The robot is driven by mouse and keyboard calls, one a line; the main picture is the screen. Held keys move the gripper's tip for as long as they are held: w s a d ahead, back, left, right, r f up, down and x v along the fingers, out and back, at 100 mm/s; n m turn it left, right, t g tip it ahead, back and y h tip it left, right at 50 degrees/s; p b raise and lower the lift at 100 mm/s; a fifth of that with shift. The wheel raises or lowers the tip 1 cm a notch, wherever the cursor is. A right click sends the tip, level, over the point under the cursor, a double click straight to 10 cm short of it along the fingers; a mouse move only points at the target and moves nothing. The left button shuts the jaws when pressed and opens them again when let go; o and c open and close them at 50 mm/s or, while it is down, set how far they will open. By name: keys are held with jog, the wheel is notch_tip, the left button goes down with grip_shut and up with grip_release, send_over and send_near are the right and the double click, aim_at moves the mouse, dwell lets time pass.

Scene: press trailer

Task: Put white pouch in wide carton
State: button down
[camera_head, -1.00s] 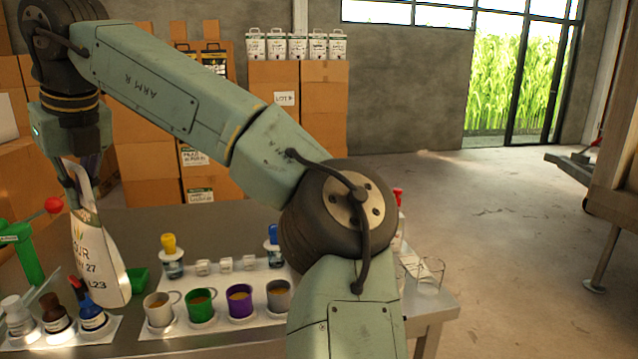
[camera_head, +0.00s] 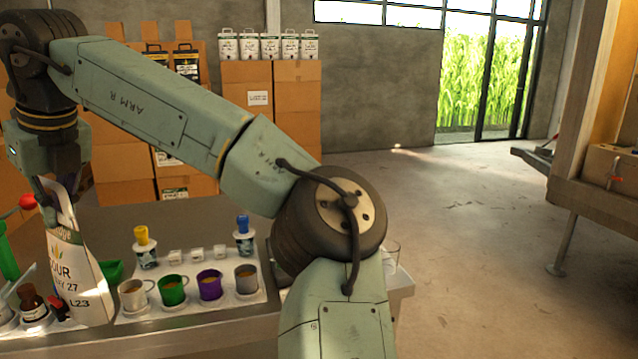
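The white pouch (camera_head: 78,275) hangs upright at the left of the view, with printed text ending in "L23". My gripper (camera_head: 55,190) points down and is shut on the pouch's narrow top. The pouch is in front of the work table; I cannot tell whether its bottom clears the surface. Several brown cartons are stacked at the back, and one carton (camera_head: 612,170) sits on the raised platform at the right. I cannot tell which of them is the wide carton.
The table (camera_head: 190,215) holds a white tray with coloured mugs (camera_head: 210,284), a yellow-topped bottle (camera_head: 145,248) and a blue-topped bottle (camera_head: 244,235). Small bottles (camera_head: 33,305) stand at the left. The concrete floor (camera_head: 470,230) is open toward the platform (camera_head: 590,205).

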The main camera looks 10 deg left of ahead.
jog(key=w+d+f+n+g+h, duration=0.2)
jog(key=d+f+n, duration=0.5)
jog(key=d+f, duration=1.2)
jog(key=w+d+f+n+g+h, duration=0.15)
jog(key=w+d+f+n, duration=0.7)
jog(key=f, duration=1.95)
jog(key=s+d+f+n+g+h, duration=0.15)
jog(key=d+f+n, duration=0.45)
jog(key=d+f, duration=1.45)
notch_tip(320, 180, down, 12)
jog(key=a+b, duration=0.2)
jog(key=b, duration=0.8)
jog(key=shift+w+a+g+y, duration=0.3)
jog(key=shift+w+a+y, duration=0.05)
jog(key=shift+w+y, duration=0.1)
jog(key=shift+s+a+f, duration=0.1)
jog(key=shift+a, duration=0.05)
